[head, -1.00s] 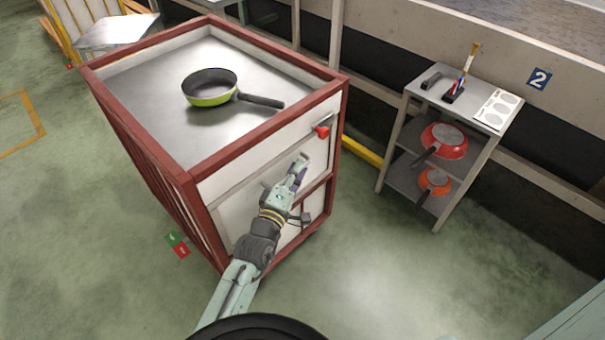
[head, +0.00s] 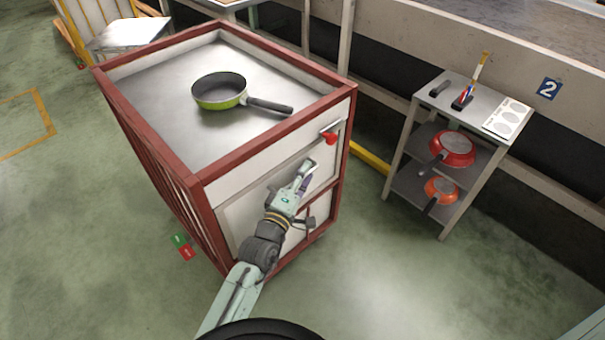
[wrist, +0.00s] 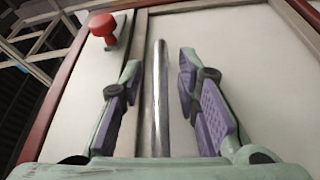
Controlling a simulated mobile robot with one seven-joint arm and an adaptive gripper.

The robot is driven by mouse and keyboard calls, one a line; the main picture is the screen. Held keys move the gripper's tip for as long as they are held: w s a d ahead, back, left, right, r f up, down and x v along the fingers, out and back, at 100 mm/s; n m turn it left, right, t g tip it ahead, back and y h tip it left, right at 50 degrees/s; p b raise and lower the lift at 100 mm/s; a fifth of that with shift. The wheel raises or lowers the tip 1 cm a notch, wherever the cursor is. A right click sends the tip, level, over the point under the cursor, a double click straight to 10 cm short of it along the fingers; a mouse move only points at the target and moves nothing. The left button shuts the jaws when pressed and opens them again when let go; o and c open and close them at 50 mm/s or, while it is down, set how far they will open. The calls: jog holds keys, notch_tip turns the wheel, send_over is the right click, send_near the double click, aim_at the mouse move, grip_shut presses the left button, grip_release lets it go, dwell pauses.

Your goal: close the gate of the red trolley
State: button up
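The red trolley (head: 197,177) stands in front of me with its white front side facing my arm. Its gate (head: 240,219) appears as a white panel within the red frame, below an upper white strip. I cannot tell whether it is fully closed. A red knob (head: 330,138) sits near the top right corner; it also shows in the wrist view (wrist: 102,26). My gripper (head: 306,170) is at the upper right of the front. In the wrist view my gripper (wrist: 158,64) is open, with a metal bar (wrist: 161,95) between its fingers, with gaps on both sides.
A green pan (head: 219,93) lies on the trolley's top. A grey shelf stand (head: 413,185) with red (head: 452,148) and orange (head: 440,189) pans is at the right. A yellow floor rail (head: 369,158) runs behind the trolley. The floor at the front right is clear.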

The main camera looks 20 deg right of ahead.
jog(key=v, duration=1.2)
dwell(0.4)
